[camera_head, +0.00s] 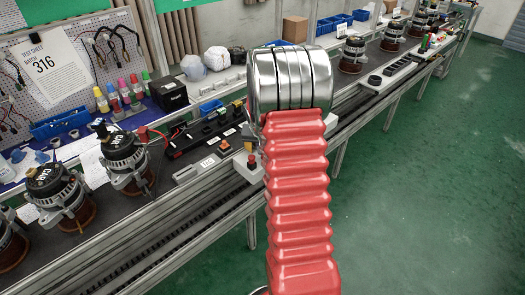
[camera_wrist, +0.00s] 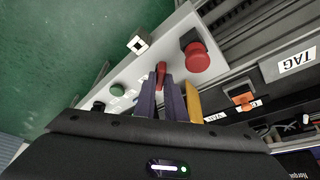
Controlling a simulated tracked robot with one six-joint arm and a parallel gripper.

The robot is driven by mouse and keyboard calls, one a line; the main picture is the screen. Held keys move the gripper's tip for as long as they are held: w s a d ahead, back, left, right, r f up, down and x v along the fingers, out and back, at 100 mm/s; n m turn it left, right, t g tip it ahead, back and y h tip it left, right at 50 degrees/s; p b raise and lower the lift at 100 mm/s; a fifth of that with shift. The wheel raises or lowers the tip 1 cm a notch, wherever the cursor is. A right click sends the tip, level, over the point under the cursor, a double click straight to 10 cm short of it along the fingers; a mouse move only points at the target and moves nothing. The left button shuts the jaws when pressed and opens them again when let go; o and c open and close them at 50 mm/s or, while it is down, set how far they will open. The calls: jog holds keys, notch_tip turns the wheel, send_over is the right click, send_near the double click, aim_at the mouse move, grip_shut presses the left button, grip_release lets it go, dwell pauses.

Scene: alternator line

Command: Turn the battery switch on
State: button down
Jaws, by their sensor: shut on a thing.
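A light grey control panel (camera_wrist: 150,62) lies beneath my gripper in the wrist view. On it is a small red switch handle (camera_wrist: 161,70), which I take to be the battery switch. My gripper (camera_wrist: 161,84) is shut on this handle, with one dark finger on each side. The fingers hide the handle's lower part, and I cannot tell its on or off position. In the head view my red-sleeved arm hides the gripper and the handle.
A red mushroom button (camera_wrist: 197,57) stands close to the right of the handle. A green button (camera_wrist: 118,88) and a black-and-white switch (camera_wrist: 139,43) are on the same panel. An orange switch (camera_wrist: 243,98) is further right. Alternators (camera_head: 58,190) line the bench.

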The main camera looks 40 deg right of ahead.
jog(key=shift+w+a+f+m+g+h, duration=0.1)
jog(key=shift+m+g+h, duration=0.2)
jog(key=shift+m, duration=0.75)
jog(key=shift+w+a+m+g+h, duration=0.1)
jog(key=shift+m+g, duration=0.3)
jog(key=shift+m, duration=0.65)
jog(key=shift+m+g, duration=0.7)
jog(key=shift+m, duration=1.1)
jog(key=c, duration=1.8)
grip_release()
jog(key=shift+d, duration=0.1)
jog(key=v, duration=1.4)
jog(key=shift+w+f, duration=0.15)
